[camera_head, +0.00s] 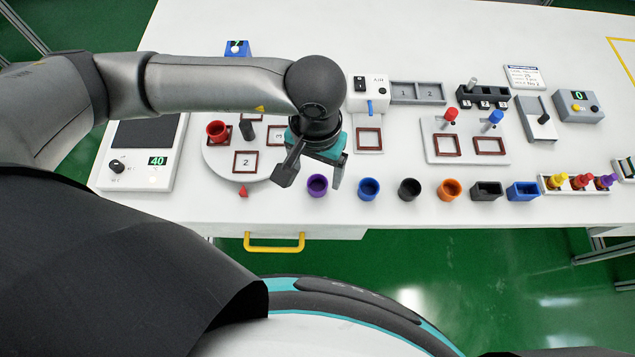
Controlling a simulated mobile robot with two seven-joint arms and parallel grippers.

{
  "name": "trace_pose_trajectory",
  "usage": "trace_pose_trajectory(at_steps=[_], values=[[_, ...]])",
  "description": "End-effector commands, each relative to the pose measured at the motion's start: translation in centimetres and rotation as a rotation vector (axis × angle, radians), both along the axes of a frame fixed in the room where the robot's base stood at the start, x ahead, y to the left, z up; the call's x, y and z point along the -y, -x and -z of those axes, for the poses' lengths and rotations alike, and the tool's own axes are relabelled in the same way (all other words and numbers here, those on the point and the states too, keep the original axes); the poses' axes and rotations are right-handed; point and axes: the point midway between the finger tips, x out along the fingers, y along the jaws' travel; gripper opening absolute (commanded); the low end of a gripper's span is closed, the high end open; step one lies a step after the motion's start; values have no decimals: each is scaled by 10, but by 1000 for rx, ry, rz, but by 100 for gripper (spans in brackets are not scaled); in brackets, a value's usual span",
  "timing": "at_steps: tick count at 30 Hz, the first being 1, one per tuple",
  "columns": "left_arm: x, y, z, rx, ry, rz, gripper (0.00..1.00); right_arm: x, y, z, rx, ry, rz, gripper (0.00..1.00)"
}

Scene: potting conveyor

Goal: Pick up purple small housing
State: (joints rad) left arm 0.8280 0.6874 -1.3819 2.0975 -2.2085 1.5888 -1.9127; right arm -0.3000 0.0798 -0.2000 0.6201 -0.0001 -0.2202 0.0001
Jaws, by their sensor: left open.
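The purple small housing (317,186) is a small round open cup. It stands upright on the white table near its front edge, at the left end of a row of housings. My left gripper (311,182) is open, with its fingers pointing down and its jaws empty as far as I can see. In the picture the housing shows between the two fingers. I cannot tell how far the fingers are above it. My right gripper is not in view.
Right of it stand blue (368,188), black (409,190) and orange (449,190) round housings, then black and blue square ones. A round plate (216,160) with a red housing (217,131) lies left. A yellow drawer handle (273,243) sits below the table edge.

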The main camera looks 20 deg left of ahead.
Motion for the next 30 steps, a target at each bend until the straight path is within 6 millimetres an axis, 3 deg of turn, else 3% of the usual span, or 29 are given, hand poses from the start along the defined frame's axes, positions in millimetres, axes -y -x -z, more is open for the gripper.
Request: trace_pose_trajectory(at_steps=[9, 19, 30], values=[[2, -1, 43, -4, 0, -2, 82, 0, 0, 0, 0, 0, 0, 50], [2, -2, 50, -1, 0, 0, 82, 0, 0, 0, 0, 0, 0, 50], [2, -2, 50, -1, 0, -1, 40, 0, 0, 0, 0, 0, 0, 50]])
